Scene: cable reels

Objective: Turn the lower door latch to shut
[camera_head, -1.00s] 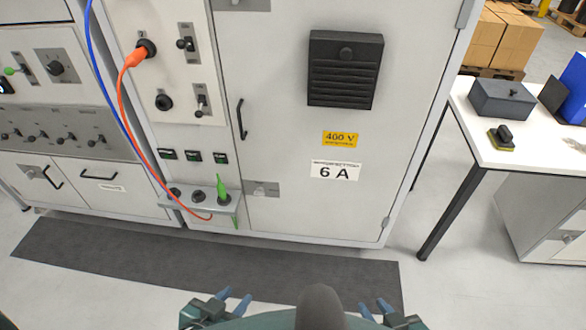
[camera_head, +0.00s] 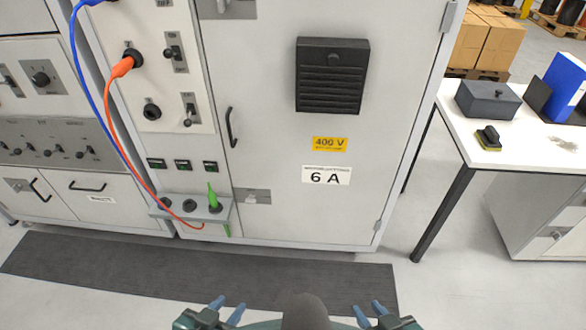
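The lower door latch (camera_head: 252,197) is a small grey plate with a light knob at the lower left edge of the cabinet door (camera_head: 290,225). Its turn position is too small to tell. The door looks flush with its frame. My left gripper (camera_head: 227,308) is at the bottom of the head view, below the latch and well apart from it, with its two blue fingers spread and nothing between them. My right gripper (camera_head: 370,311) is at the bottom right of centre, also with fingers spread and empty.
A black door handle (camera_head: 231,127) sits above the latch. A white table (camera_head: 465,130) stands at the right. A dark mat (camera_head: 120,275) lies before the cabinet.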

